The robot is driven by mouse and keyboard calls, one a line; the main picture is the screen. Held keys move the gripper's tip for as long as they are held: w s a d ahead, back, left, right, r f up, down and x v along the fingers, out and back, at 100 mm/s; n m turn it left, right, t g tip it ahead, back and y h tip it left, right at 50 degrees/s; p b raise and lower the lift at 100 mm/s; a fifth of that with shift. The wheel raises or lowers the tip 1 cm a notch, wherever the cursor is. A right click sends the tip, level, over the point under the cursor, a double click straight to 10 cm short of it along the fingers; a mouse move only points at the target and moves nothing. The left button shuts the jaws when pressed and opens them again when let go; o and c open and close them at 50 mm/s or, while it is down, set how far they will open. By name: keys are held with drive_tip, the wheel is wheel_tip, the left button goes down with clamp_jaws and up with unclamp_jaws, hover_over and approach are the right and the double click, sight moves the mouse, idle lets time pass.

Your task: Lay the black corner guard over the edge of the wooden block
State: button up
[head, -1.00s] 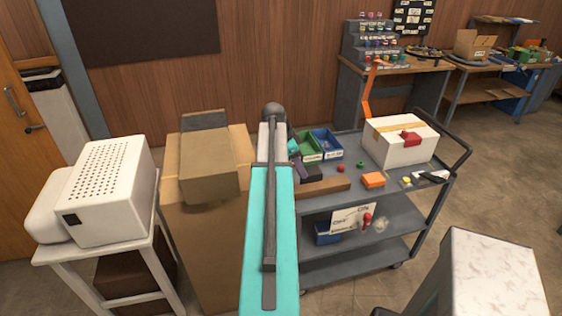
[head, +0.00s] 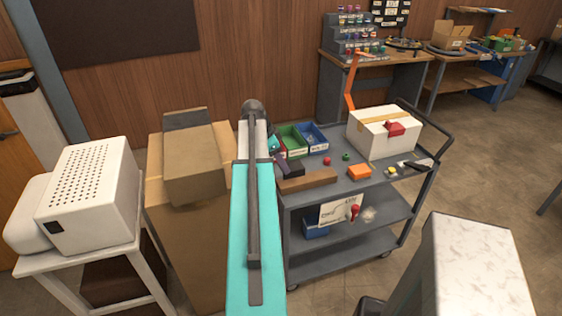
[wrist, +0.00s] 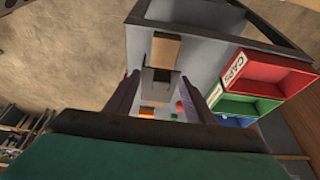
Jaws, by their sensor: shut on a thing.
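The wooden block (head: 308,180) lies on the top shelf of the grey cart, near its front left edge. My gripper (head: 290,166) is over the block's left part, largely hidden behind my teal arm. In the wrist view, my gripper's purple fingers (wrist: 166,92) stand on both sides of the dark corner guard (wrist: 160,76), shut on it. The wooden block (wrist: 165,49) shows beyond the guard, which crosses in front of it. I cannot tell whether the guard touches the block.
On the cart (head: 335,190) stand green (head: 292,141) and blue (head: 313,137) bins behind the block, an orange block (head: 359,171) to its right, and a white box (head: 384,132). A cardboard box (head: 195,165) stands left of my arm.

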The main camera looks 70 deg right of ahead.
drive_tip(key=shift+f+b, duration=2.25)
drive_tip(key=shift+f, duration=1.8)
drive_tip(key=o, duration=1.1)
drive_tip(key=shift+r, duration=0.2)
drive_tip(key=b+v, duration=0.2)
drive_tip(key=v, duration=1.1)
drive_tip(key=shift+r+b, duration=0.25)
drive_tip(key=shift+b, duration=0.1)
